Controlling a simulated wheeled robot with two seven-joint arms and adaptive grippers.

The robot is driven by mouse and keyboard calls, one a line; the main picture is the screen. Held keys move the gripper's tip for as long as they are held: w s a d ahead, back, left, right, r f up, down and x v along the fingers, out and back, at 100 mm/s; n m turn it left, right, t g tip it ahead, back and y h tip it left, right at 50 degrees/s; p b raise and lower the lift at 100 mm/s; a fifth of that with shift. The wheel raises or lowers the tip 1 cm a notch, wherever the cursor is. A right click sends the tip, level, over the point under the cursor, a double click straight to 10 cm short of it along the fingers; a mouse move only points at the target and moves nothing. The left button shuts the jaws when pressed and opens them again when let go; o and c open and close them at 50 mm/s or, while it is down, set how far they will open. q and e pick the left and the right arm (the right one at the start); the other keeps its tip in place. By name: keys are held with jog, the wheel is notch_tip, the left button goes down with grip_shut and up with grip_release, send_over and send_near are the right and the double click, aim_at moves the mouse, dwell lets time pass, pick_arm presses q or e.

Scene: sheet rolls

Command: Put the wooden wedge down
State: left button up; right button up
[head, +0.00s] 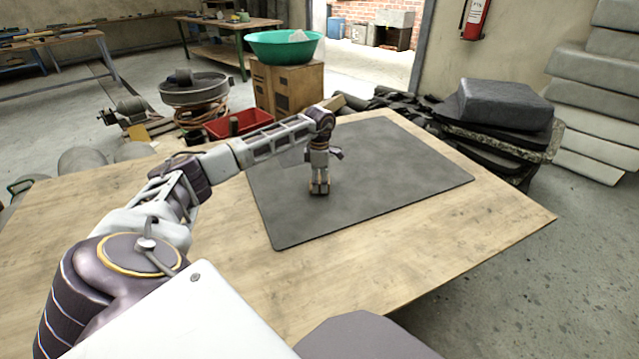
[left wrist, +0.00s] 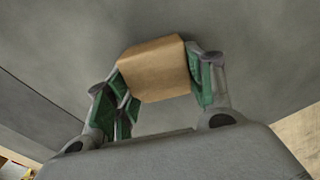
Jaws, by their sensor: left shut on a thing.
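The wooden wedge (left wrist: 155,68) is a light brown block between the green-padded fingers of my left gripper (left wrist: 160,82) in the left wrist view. The fingers press on its two sides. In the head view my left gripper (head: 319,188) points down over the dark grey mat (head: 405,180). I cannot clearly make out the wedge there, as the gripper hides it. Grey mat surface fills the view behind the wedge; I cannot tell whether the wedge touches it. My right gripper is not in view.
The mat lies on a wooden table (head: 480,236), with bare wood in front and at the left. Past the far edge stand a cardboard box (head: 288,88) with a green basin (head: 284,47), a red tray (head: 240,123) and a stack of dark slabs (head: 500,105).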

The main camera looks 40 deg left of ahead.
aim_at(320, 179)
pick_arm(q)
jog(key=shift+f, duration=0.1)
dwell(0.3)
jog(key=o, duration=1.1)
jog(key=shift+r+p, duration=0.3)
jog(key=shift+r, duration=0.45)
notch_tip(320, 179, up, 11)
jog(key=p, duration=0.3)
jog(key=shift+f, duration=0.15)
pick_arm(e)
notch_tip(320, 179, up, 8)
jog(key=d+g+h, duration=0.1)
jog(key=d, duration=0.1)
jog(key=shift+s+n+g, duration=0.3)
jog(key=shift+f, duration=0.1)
